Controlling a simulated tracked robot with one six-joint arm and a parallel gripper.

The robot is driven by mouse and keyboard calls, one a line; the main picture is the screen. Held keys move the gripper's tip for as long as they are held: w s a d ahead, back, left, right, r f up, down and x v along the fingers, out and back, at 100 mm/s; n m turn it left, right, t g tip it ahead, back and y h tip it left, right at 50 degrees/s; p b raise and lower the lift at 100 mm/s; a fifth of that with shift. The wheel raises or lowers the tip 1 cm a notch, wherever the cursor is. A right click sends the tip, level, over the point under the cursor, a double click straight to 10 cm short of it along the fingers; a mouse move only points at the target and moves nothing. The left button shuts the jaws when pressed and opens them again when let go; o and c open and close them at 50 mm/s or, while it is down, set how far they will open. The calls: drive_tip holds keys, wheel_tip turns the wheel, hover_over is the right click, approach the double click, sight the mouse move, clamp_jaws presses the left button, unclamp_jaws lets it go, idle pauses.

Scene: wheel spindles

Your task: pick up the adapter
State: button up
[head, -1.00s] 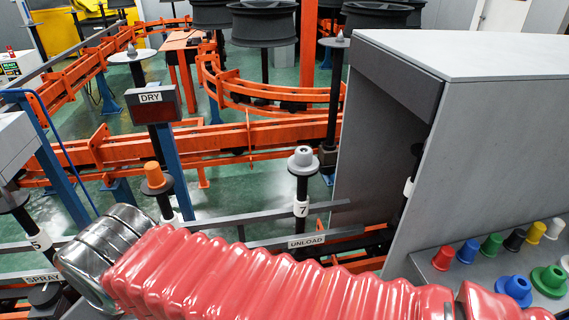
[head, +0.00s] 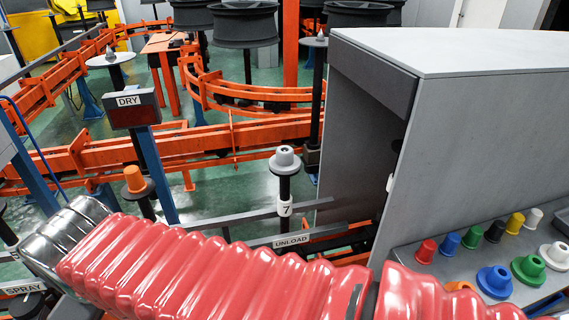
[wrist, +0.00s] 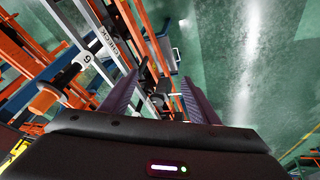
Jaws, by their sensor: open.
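Several adapters are in the head view. A grey adapter (head: 285,160) sits upright on the spindle labelled 7, behind the UNLOAD sign. An orange adapter (head: 135,180) sits on a spindle to its left, below the DRY sign. Coloured adapters stand on the grey shelf at right, among them a red one (head: 427,251) and a larger blue one (head: 495,281). My gripper (wrist: 160,77) shows only in the wrist view, its two dark fingers apart with no adapter between them. In that view, a spindle labelled 6 with an orange-brown top (wrist: 42,101) lies left of the fingers.
A grey cabinet (head: 470,140) stands at right, its open side facing left. Orange rails (head: 200,142) run behind the spindles. The grey UNLOAD bars (head: 300,237) lie just beyond my red-sleeved arm. Green floor is open at right in the wrist view.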

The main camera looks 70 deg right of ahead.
drive_tip(key=shift+o, duration=0.4)
drive_tip(key=d+n+g+h, duration=0.2)
drive_tip(key=d+h, duration=0.1)
drive_tip(key=d, duration=0.7)
drive_tip(key=shift+d+f+g, duration=0.25)
drive_tip(key=shift+d+g, duration=0.05)
drive_tip(key=shift+d, duration=0.05)
drive_tip(key=n+g+h, duration=0.6)
drive_tip(key=n+g, duration=0.2)
drive_tip(key=g, duration=0.3)
approach(297, 157)
drive_tip(key=r+v, duration=0.1)
drive_tip(key=v, duration=0.3)
drive_tip(key=shift+s, duration=0.15)
drive_tip(key=shift+t, duration=0.3)
drive_tip(key=shift+x, duration=4.35)
drive_tip(key=shift+d, duration=0.1)
drive_tip(key=shift+x, duration=2.5)
drive_tip(key=shift+s+r, duration=0.1)
drive_tip(key=shift+r, duration=0.05)
